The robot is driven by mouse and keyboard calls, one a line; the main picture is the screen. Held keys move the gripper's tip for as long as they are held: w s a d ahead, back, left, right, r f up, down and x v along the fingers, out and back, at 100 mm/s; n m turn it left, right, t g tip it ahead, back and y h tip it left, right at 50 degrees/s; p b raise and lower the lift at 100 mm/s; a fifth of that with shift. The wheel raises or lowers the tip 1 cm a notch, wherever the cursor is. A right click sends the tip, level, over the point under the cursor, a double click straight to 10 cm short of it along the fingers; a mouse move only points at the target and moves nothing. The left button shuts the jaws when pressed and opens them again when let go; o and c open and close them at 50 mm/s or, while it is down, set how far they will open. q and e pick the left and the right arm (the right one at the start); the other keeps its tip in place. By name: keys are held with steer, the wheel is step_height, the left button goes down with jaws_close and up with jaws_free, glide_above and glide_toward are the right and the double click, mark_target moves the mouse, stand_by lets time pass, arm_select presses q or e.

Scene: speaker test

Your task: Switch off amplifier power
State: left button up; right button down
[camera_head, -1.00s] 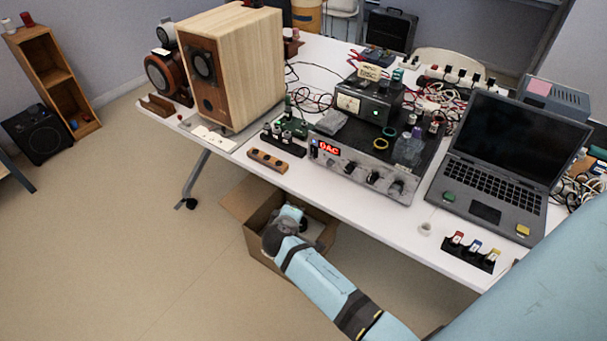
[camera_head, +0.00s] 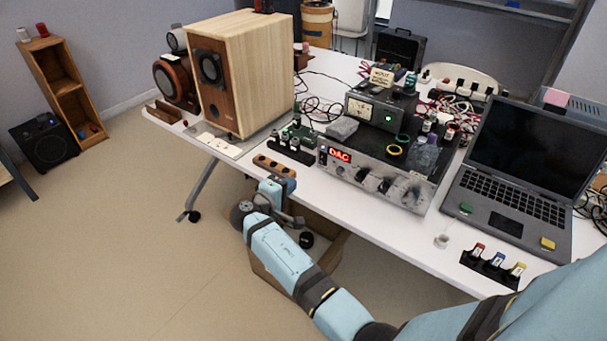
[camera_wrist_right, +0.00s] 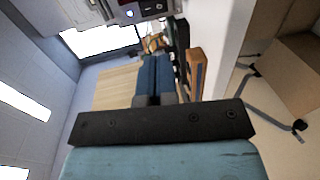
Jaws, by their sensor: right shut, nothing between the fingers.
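The amplifier is a silver-fronted box (camera_head: 375,182) with a red lit "DAC" display and several dark knobs, standing on the white table. In the right wrist view its front panel (camera_wrist_right: 115,20) shows at the top edge, with a blue-lit round spot and a dark rocker-like switch (camera_wrist_right: 158,6). My right gripper (camera_head: 284,184) is shut and empty at the table's front edge, left of and apart from the amplifier, partly overlapping a wooden block with holes. Its blue fingers (camera_wrist_right: 155,62) lie together in the wrist view. My left gripper is not in view.
The wooden block (camera_head: 268,164) and a dark rack (camera_head: 290,150) sit left of the amplifier. A wooden speaker (camera_head: 245,75) stands further left, and a laptop (camera_head: 515,180) right. An open cardboard box (camera_head: 330,262) is below the table edge. Cables clutter the back.

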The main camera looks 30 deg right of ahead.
mark_target(321, 162)
steer(key=x, duration=1.3)
steer(key=shift+d, duration=0.15)
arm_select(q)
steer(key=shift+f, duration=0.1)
